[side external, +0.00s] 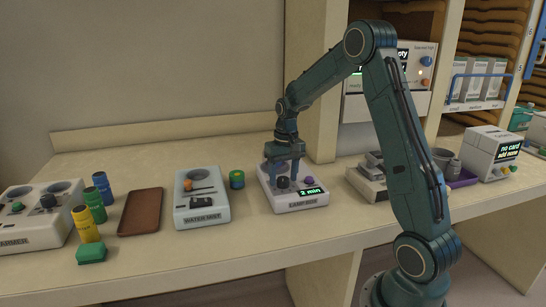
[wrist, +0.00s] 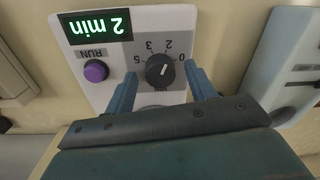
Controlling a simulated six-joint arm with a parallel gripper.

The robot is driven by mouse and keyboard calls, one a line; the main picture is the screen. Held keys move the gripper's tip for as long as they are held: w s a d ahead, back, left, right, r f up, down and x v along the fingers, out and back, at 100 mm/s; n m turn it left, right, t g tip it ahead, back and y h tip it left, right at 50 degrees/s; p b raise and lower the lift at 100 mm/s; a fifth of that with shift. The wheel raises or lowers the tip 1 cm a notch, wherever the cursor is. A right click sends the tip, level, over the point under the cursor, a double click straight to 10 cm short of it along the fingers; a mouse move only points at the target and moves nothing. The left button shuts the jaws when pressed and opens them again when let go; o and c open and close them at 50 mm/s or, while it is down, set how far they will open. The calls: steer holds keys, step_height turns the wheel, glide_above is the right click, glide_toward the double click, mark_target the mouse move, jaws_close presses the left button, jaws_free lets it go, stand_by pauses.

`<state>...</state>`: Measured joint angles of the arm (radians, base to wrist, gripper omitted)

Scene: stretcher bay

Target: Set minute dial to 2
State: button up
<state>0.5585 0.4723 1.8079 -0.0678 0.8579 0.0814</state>
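The minute dial (wrist: 160,71) is a round black knob on the white lamp box (side external: 297,197), with marks 0, 2, 3 and 5 around it. Its pale pointer line aims about at the 2 mark. A purple RUN button (wrist: 96,71) sits beside the dial.
A brown tray (side external: 140,211) and a warmer (side external: 38,218) lie farther left. A card machine (side external: 490,154) stands to the right.

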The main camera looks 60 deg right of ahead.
mark_target(285, 179)
steer(key=shift+r, duration=0.1)
step_height(285, 179, up, 14)
steer(key=shift+s+d+f, duration=0.15)
steer(key=shift+d+f, duration=0.05)
steer(key=shift+d, duration=0.05)
stand_by(0.6)
stand_by(0.4)
steer(key=s+a+r+n+t, duration=0.1)
steer(key=s+a+r+n, duration=0.2)
steer(key=a, duration=0.4)
steer(key=s+a+r+t, duration=0.1)
steer(key=s+a+r, duration=0.1)
steer(key=s+a, duration=0.45)
steer(key=s+a+f+n+t, duration=0.3)
steer(key=s+a, duration=0.6)
steer(key=s, duration=0.2)
steer(key=shift+a+f+n, duration=0.25)
steer(key=shift+a+n, duration=0.1)
steer(key=shift+n, duration=0.05)
